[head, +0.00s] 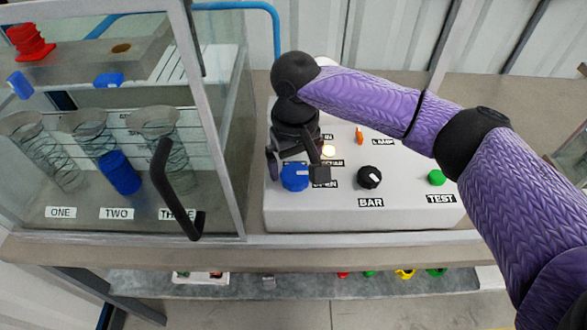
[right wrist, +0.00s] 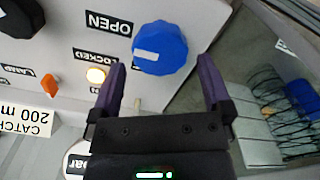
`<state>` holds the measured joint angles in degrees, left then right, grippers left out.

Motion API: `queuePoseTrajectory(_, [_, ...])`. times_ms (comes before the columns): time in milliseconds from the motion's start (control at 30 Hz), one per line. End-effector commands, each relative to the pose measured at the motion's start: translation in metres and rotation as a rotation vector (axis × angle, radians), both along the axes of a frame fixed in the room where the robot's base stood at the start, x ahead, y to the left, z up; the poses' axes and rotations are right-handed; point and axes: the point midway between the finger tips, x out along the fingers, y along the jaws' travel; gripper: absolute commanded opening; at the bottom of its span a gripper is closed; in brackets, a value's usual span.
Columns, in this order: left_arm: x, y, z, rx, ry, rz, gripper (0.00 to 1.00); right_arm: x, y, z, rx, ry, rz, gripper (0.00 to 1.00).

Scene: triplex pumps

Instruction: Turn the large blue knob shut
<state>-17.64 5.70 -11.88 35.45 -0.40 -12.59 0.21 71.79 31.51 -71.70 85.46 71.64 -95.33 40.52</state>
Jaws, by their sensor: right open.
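The large blue knob (head: 295,178) sits at the left end of the white control panel (head: 310,213). In the right wrist view the blue knob (right wrist: 165,45) carries a white mark pointing to the picture's left, toward the side with the OPEN (right wrist: 108,23) and LOCKED (right wrist: 95,56) labels. My right gripper (head: 294,170) is over the knob, with its fingers on either side of it in the head view. In the wrist view the gripper (right wrist: 161,72) is open, and the knob lies just ahead of the fingertips with nothing held. My left gripper is out of view.
A black BAR knob (head: 369,177), a green TEST button (head: 437,177), an orange switch (head: 359,136) and a lit lamp (head: 328,151) share the panel. A glass cabinet with a black handle (head: 175,190) stands close left of the knob.

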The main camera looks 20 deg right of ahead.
Motion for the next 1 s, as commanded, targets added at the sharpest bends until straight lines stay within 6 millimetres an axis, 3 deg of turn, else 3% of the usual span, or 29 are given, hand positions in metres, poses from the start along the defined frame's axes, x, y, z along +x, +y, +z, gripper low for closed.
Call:
queuePoseTrajectory(100, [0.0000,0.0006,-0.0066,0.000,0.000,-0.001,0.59,-0.0001,-0.0002,-0.0170,0.000,0.002,-0.001,1.00])
queuePoseTrajectory(400, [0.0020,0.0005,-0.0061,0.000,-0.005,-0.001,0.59,0.0002,-0.0001,-0.0194,0.001,-0.001,-0.001,1.00])
queuePoseTrajectory(800, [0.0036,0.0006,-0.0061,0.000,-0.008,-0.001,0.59,0.0003,-0.0001,-0.0191,0.000,-0.001,-0.001,0.18])
queuePoseTrajectory(1000, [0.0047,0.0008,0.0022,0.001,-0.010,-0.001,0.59,0.0001,0.0000,-0.0162,0.000,-0.002,0.017,0.18])
